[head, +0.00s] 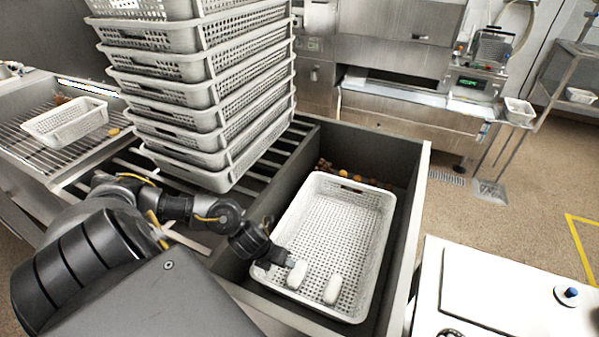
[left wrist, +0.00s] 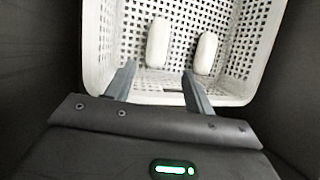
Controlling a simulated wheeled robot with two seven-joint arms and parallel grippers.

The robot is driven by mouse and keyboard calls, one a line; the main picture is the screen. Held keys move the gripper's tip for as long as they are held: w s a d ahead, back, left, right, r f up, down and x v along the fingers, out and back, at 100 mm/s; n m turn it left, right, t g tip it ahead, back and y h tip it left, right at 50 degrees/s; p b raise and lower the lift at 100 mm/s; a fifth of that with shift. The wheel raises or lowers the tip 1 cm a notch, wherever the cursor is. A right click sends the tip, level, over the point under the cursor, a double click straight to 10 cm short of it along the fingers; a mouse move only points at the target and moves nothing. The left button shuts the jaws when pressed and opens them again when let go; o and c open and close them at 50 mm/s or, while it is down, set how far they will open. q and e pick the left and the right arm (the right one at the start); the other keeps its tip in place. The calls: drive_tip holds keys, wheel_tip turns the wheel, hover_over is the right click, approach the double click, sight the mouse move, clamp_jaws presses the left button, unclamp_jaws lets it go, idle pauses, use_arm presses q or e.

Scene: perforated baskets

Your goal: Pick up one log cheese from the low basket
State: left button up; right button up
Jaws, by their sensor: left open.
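A white perforated low basket (head: 318,210) sits in the dark bin in the head view. Two white log cheeses lie in its near end: the left log cheese (head: 297,274) and the right log cheese (head: 333,289). The left wrist view shows them as the left log (left wrist: 157,43) and the right log (left wrist: 206,52), lying apart. My left gripper (head: 283,260) reaches over the basket's near left rim. In the left wrist view its fingers (left wrist: 157,75) are spread and empty, with the tips just short of the logs. My right gripper is in neither view.
The dark bin's walls (head: 408,195) enclose the low basket. Another basket (head: 66,122) sits far left. A white machine top (head: 510,285) is at lower right.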

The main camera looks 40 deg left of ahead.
use_arm(q)
wheel_tip(320, 180, down, 4)
drive_tip(key=b, duration=0.3)
hover_over(294, 274)
drive_tip(key=s, duration=0.2)
drive_tip(key=f, duration=0.4)
drive_tip(key=shift+s+a+f, duration=0.2)
drive_tip(key=shift+a+f, duration=0.05)
drive_tip(key=shift+a, duration=0.1)
drive_tip(key=shift+w+f, duration=0.2)
drive_tip(key=shift+f, duration=0.25)
drive_tip(key=shift+x, duration=2.65)
drive_tip(key=shift+d+r, duration=0.1)
drive_tip(key=shift+d, duration=0.05)
drive_tip(key=c, duration=0.9)
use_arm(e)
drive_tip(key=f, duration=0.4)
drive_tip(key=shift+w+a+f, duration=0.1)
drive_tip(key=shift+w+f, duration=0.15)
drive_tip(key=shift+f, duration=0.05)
